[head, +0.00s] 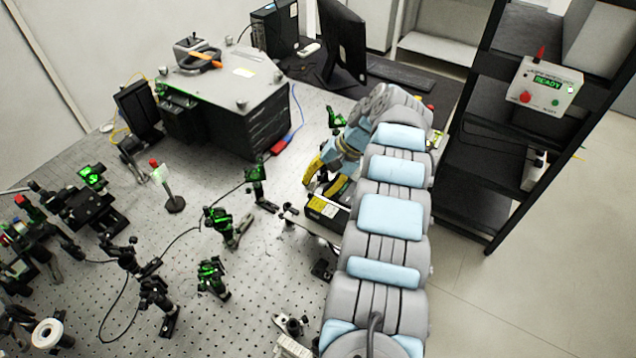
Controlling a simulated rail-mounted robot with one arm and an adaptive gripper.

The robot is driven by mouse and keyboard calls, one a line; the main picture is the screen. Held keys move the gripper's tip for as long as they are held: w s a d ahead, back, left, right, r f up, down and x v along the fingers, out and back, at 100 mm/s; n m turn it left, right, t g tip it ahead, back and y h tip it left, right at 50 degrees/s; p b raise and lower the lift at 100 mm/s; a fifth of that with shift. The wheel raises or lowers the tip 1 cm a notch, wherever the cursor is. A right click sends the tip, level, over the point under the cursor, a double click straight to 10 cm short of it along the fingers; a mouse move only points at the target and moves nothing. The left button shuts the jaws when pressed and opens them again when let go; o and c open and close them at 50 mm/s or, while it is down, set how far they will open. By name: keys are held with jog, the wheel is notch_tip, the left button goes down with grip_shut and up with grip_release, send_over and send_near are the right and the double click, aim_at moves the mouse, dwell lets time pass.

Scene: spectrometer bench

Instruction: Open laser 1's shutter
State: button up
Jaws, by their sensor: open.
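A black box with a yellow label (326,207), which looks like a laser, stands near the right edge of the optical table. I cannot read a number on it, so I cannot tell if it is laser 1. My gripper (325,180) has yellow fingers and is open, just behind and above this box. My arm reaches over from the front and covers part of the box and whatever lies to its right. No shutter can be made out, and contact between fingers and box cannot be told.
Several posts with green-lit optics (212,275) stand on the perforated table (240,325). A large dark box with a grey top (240,85) stands behind. At right, a black rack (480,190) carries a control box reading READY (545,84). A monitor (343,45) is at the back.

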aim_at(318, 183)
jog(key=shift+r, duration=0.1)
notch_tip(318, 183, up, 8)
jog(key=shift+w+r, duration=0.1)
jog(key=shift+r, duration=0.8)
